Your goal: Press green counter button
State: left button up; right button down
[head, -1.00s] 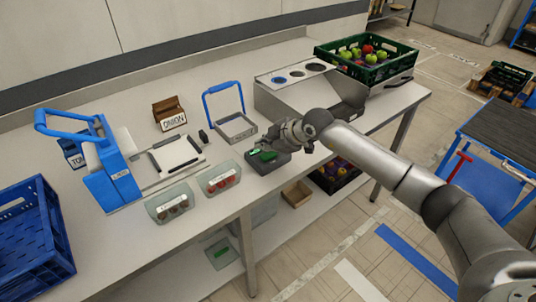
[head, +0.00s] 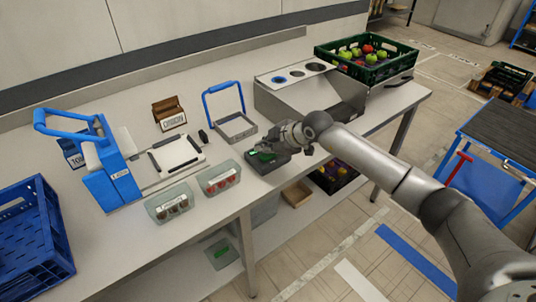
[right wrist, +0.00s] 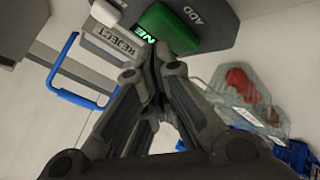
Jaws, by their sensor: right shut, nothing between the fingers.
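The green button (head: 266,157) sits on a dark grey button box (head: 257,168) near the front edge of the counter. In the right wrist view the green button (right wrist: 168,29) shows part of a white label ending in "NE". My left gripper is not in view.
Clear tubs with red (head: 219,179) and dark contents (head: 169,204) stand left of the box. A blue-handled tool (head: 226,113) is behind it. A blue slicer (head: 108,172) and blue crate (head: 33,242) are at left. A green apple crate (head: 366,71) is at back right.

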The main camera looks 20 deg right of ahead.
aim_at(266, 156)
jog(key=shift+f+b, duration=0.3)
jog(key=shift+f, duration=0.25)
dwell(0.5)
dwell(0.4)
jog(key=shift+r+p, duration=0.9)
jog(key=shift+r, duration=0.05)
jog(key=shift+r, duration=0.1)
notch_tip(266, 156, up, 5)
jog(key=p, duration=0.4)
dwell(0.4)
